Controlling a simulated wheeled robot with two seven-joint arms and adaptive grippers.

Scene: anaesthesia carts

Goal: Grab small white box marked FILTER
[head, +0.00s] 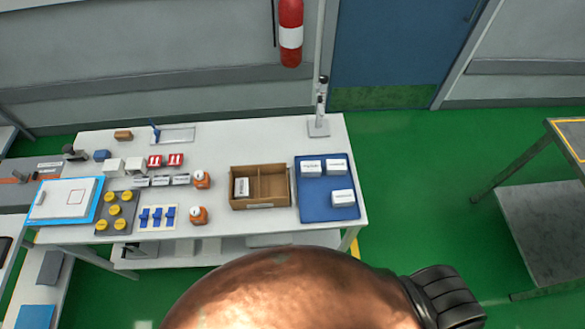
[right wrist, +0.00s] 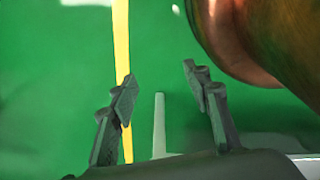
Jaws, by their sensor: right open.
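Several small white boxes with dark print are on the white table; the print is too small to read, so I cannot tell which one says FILTER. On the blue tray (head: 312,207) are a white box at back left (head: 311,168), one at back right (head: 336,167) and one at front right (head: 343,198). Another white box (head: 241,187) stands in the left compartment of the brown divided carton (head: 259,204). In the right wrist view my right gripper (right wrist: 158,80) is open and empty, with green floor behind its fingers. My left gripper is not in view.
The white table (head: 250,145) also holds orange-and-white items (head: 201,179), yellow knobs (head: 113,197), blue clips (head: 157,217) and a blue-edged panel (head: 66,200). A thin stand (head: 319,127) rises behind the tray. Green floor is open to the right, before a metal table (head: 545,215).

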